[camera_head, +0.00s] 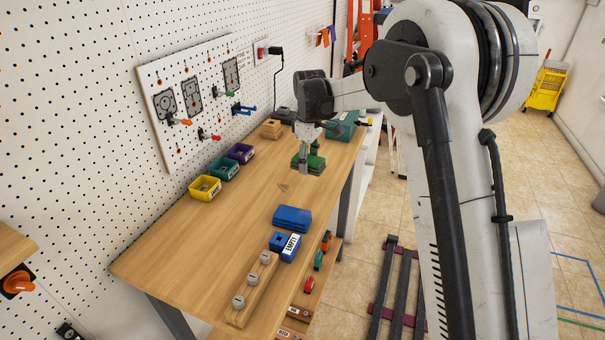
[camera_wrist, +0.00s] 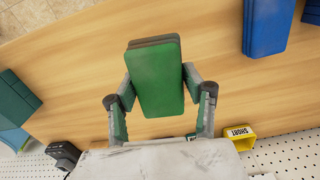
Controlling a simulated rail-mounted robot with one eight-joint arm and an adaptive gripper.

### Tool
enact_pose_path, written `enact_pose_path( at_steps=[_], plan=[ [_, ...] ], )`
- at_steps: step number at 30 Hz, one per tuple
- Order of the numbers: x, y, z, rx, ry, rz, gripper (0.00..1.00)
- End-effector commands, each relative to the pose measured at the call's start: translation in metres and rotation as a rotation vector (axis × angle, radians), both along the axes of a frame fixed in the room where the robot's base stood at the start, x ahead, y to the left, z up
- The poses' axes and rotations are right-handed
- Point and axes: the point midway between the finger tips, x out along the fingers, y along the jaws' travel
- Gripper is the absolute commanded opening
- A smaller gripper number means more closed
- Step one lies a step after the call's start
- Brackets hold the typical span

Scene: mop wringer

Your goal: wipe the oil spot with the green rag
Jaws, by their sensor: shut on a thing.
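My gripper (camera_head: 306,158) is over the wooden table, shut on the green rag (camera_head: 309,166). In the wrist view the green rag (camera_wrist: 158,78) is a thick folded pad between the two fingers of my gripper (camera_wrist: 160,95). The rag appears a little above the tabletop; I cannot tell for sure whether it touches. A faint dark mark, likely the oil spot (camera_head: 283,187), lies on the table to the left of and nearer than the rag in the head view. I cannot make out the spot in the wrist view.
A folded blue stack (camera_head: 291,217) and a blue labelled bin (camera_head: 286,246) stand nearer on the table (camera_head: 200,255). Yellow (camera_head: 205,188), green (camera_head: 225,169) and purple (camera_head: 241,153) bins line the pegboard side. A wooden block with three knobs (camera_head: 253,291) lies at the near end.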

Motion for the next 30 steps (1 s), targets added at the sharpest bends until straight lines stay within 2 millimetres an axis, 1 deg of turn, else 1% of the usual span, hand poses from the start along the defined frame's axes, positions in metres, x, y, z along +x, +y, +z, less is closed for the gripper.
enact_pose_path(
  at_steps=[1,6,9,12,15,20,26,30],
  plan=[
    [0.001,0.012,0.005,0.000,0.000,0.005,0.15],
    [0.002,0.057,0.009,0.000,0.000,0.006,0.15],
    [0.001,0.079,0.008,0.001,-0.001,0.004,0.15],
    [0.000,0.094,0.006,0.001,-0.001,0.003,0.15],
    [0.000,0.102,0.004,0.000,-0.001,0.002,0.15],
    [-0.001,0.104,-0.002,0.001,-0.001,0.001,0.15],
    [0.000,0.103,-0.016,0.001,-0.001,0.001,0.15],
    [0.000,0.103,-0.030,0.001,-0.001,0.001,0.15]
  ],
)
